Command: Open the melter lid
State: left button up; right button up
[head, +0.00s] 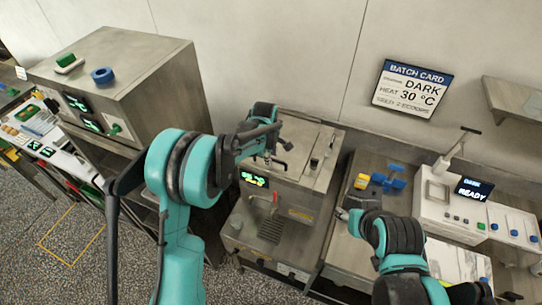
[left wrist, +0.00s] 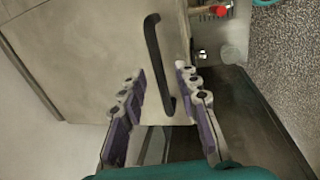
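The melter (head: 294,206) is a steel box with a lit display and a red tap lever, standing against the wall. Its flat metal lid (head: 313,143) looks shut on top. In the left wrist view the lid (left wrist: 95,50) carries a long black bar handle (left wrist: 156,55). My left gripper (head: 273,152) is over the melter's top. In the left wrist view its fingers (left wrist: 160,85) are apart, one on each side of the handle, with visible gaps. My right gripper (head: 345,213) is low beside the melter's right side; its fingers are too small to read.
A steel cabinet (head: 120,75) with a blue ring (head: 102,75) and a green block on top stands at left. To the right are yellow and blue pieces (head: 388,180) and a white machine reading READY (head: 450,208). A batch card (head: 412,88) hangs on the wall.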

pick_arm(q)
grip_shut()
jog(key=shift+r, duration=0.1)
jog(key=shift+w+d+r+p, duration=0.15)
jog(key=shift+r+p, duration=0.15)
jog(key=shift+r, duration=0.25)
jog(key=w+d+r+p, duration=0.1)
jog(key=w+r+p, duration=0.2)
jog(key=r, duration=0.5)
jog(key=w+d+r+g+p, duration=0.1)
jog(key=w+r+p, duration=0.3)
jog(key=r, duration=0.4)
jog(key=shift+w+d, duration=0.35)
jog(key=shift+w, duration=0.35)
jog(key=shift+f, duration=0.1)
